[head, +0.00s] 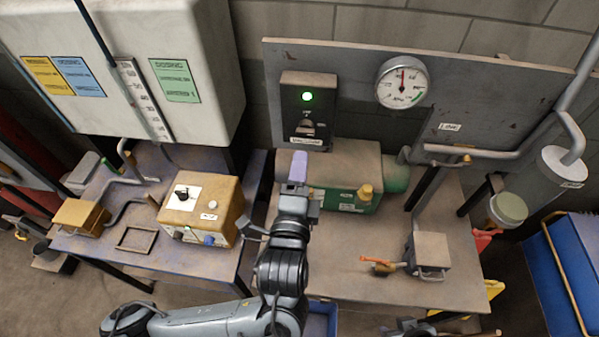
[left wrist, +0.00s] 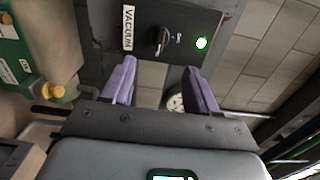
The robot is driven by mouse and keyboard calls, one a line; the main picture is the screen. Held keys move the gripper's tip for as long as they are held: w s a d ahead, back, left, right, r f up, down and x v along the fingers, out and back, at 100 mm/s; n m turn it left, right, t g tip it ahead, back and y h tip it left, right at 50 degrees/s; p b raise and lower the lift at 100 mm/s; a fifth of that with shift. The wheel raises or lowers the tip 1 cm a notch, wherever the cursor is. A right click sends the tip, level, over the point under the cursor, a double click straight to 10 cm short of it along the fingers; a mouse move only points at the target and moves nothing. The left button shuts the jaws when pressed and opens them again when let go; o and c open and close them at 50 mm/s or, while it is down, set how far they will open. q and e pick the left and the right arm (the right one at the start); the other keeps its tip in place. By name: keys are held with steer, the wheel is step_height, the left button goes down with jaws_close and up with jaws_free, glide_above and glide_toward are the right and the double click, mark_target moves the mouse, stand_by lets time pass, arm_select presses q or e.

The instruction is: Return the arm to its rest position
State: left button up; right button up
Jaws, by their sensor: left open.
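My left arm comes in from the bottom left of the head view and reaches up at the middle. Its gripper (head: 297,168) has purple fingers and stands in front of the table, below the dark vacuum switch box (head: 306,112). In the left wrist view the two fingers of this gripper (left wrist: 160,82) are spread apart with nothing between them. The switch box (left wrist: 180,30) with its black knob and lit green lamp lies beyond the fingertips, apart from them. My right gripper cannot be made out.
A green pump (head: 368,175) stands behind the gripper. A tan control box (head: 200,208) is on the left table. A dial gauge (head: 402,82) hangs on the panel. A small grey box (head: 431,250) and an orange-handled valve (head: 380,264) are on the right table. A blue bin (head: 578,268) is far right.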

stand_by(0.4)
arm_select(q)
steer(key=s+a+f+n+g, duration=0.25)
steer(key=s+a+f, duration=0.2)
steer(key=f, duration=0.35)
steer(key=s+a+f+n+g, duration=0.2)
steer(key=s+a+f+g, duration=0.25)
steer(key=f, duration=0.45)
steer(key=s+a+f+n+g, duration=0.2)
steer(key=s+a+f+n, duration=0.1)
steer(key=s+f, duration=0.4)
steer(key=s+a+f+n+g+y, duration=0.1)
steer(key=s+a+n+g+y, duration=0.1)
steer(key=s+a+n+g, duration=0.5)
step_height(320, 180, up, 17)
steer(key=s+a+n+t+p, duration=0.1)
steer(key=s+a+n+p, duration=0.1)
steer(key=p, duration=1.5)
steer(key=shift+n+t+p, duration=0.3)
steer(key=shift+n+p, duration=0.1)
steer(key=shift+n, duration=0.05)
